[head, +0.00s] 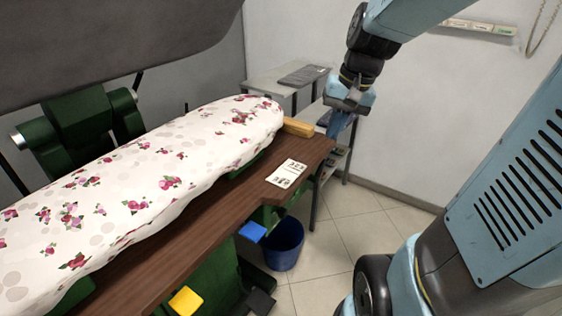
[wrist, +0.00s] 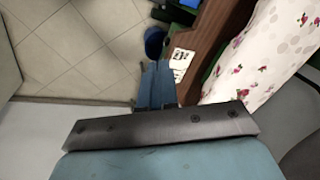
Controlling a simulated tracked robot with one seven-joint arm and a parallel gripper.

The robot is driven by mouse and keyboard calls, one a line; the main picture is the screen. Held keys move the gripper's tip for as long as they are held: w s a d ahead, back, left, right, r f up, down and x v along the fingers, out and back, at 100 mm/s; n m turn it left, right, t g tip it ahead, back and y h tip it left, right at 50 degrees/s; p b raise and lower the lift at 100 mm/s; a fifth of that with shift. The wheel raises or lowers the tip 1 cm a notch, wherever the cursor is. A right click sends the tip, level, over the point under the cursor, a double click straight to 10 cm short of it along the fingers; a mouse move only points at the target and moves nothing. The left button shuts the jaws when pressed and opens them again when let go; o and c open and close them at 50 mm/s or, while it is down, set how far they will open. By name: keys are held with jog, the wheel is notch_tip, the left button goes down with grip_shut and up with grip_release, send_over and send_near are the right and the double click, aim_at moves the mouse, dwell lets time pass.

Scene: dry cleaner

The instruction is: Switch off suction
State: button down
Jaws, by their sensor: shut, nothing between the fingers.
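An ironing board with a white, pink-flowered cover (head: 150,185) stands on a green machine with a brown wooden ledge (head: 225,200). Low on the machine are a yellow pedal (head: 186,300) and a blue pedal (head: 253,232); no suction label is legible on either. My gripper (head: 338,128) is shut and empty, pointing down beyond the right end of the ledge, apart from both pedals. In the wrist view my gripper (wrist: 158,68) shows as blue fingers close together, with the flowered cover (wrist: 265,45) to the right.
A blue bin (head: 285,245) stands on the tiles beside the blue pedal. Grey tables (head: 265,85) stand behind. Tiled floor (head: 345,235) is open right of the bin.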

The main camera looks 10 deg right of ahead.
aim_at(296, 193)
jog(key=w+d+f+m+g+y, duration=0.1)
jog(key=w+d+f+m+y, duration=0.25)
jog(key=w+f, duration=0.55)
jog(key=w+d+f+m+g+y, duration=0.15)
jog(key=w+f+m+y, duration=0.4)
jog(key=f, duration=0.65)
jog(key=w+d+f+m+t+y, duration=0.1)
jog(key=d+f+m+t, duration=0.2)
jog(key=f, duration=0.6)
jog(key=w+d+f+m+t+y, duration=0.1)
jog(key=w+d+f+m+t, duration=0.1)
jog(key=f, duration=0.6)
jog(key=w+d+f+m+t+y, duration=0.1)
jog(key=w+d+f+m+t, duration=0.1)
jog(key=d+f+m+t, duration=0.2)
notch_tip(296, 193, down, 6)
jog(key=m+t, duration=0.2)
jog(key=m, duration=0.2)
jog(key=shift+r, duration=0.2)
jog(key=shift+t, duration=0.25)
jog(key=x, duration=1.4)
jog(key=shift+r, duration=0.15)
